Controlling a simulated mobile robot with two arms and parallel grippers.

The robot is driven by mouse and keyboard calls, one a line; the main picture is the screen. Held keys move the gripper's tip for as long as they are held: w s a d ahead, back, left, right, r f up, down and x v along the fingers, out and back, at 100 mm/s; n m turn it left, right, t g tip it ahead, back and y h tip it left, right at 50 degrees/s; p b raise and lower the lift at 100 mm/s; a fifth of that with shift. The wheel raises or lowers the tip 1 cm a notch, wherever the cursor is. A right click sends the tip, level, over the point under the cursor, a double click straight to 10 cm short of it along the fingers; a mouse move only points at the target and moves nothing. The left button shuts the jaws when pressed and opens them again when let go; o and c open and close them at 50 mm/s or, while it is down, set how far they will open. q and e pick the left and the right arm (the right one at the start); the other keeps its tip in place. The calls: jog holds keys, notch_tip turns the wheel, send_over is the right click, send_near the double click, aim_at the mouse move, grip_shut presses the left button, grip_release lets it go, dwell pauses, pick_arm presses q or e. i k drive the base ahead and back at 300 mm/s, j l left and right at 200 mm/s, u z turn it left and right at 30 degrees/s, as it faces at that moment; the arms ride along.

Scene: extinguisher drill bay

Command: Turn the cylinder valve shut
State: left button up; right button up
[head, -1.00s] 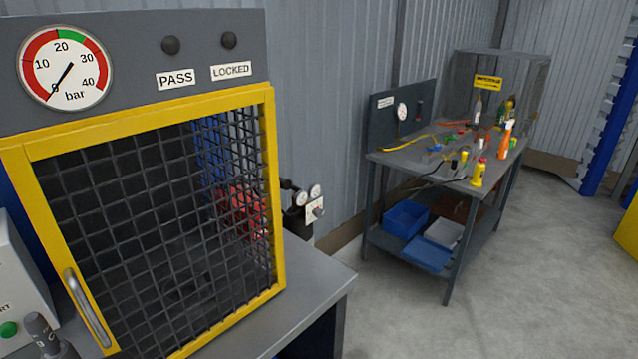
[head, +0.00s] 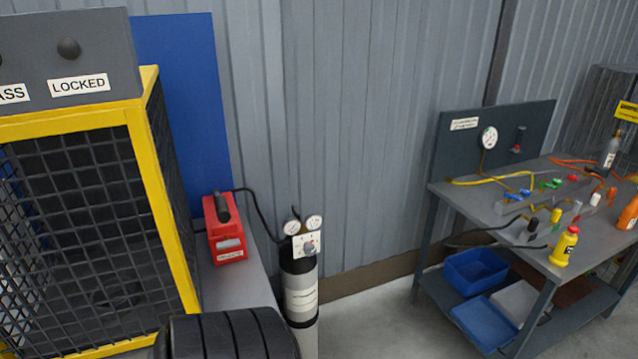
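The gas cylinder (head: 299,291) stands upright beyond the right end of the near bench. It is dark with a white label band. On its top are two small round gauges and a white plate with a grey knob, the valve (head: 309,248). The plate's markings are too small to read, so I cannot tell how far the valve is turned. A black hose runs from the cylinder top to a red box (head: 226,232) on the bench. Neither of my grippers is in view, and nothing touches the valve.
The yellow-framed mesh cage (head: 157,190) stands left of the cylinder, with a sign reading LOCKED (head: 79,86). On the right is a workbench (head: 478,202) with fittings, a yellow bottle (head: 565,247) and blue bins (head: 477,270) below. Floor shows between the cylinder and the workbench.

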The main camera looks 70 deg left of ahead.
aim_at(296, 214)
jog(key=i+u, duration=0.3)
jog(key=u, duration=0.2)
jog(key=i+u, duration=0.45)
jog(key=i+l+u, duration=0.15)
jog(key=u, duration=0.35)
jog(key=i+j+u, duration=0.1)
jog(key=u, duration=0.35)
jog(key=i+u, duration=0.2)
jog(key=u, duration=0.25)
jog(key=i+u, duration=0.15)
jog(key=u, duration=0.3)
jog(key=i+u, duration=0.2)
jog(key=u, duration=0.25)
jog(key=i+l+u, duration=0.15)
jog(key=u, duration=0.6)
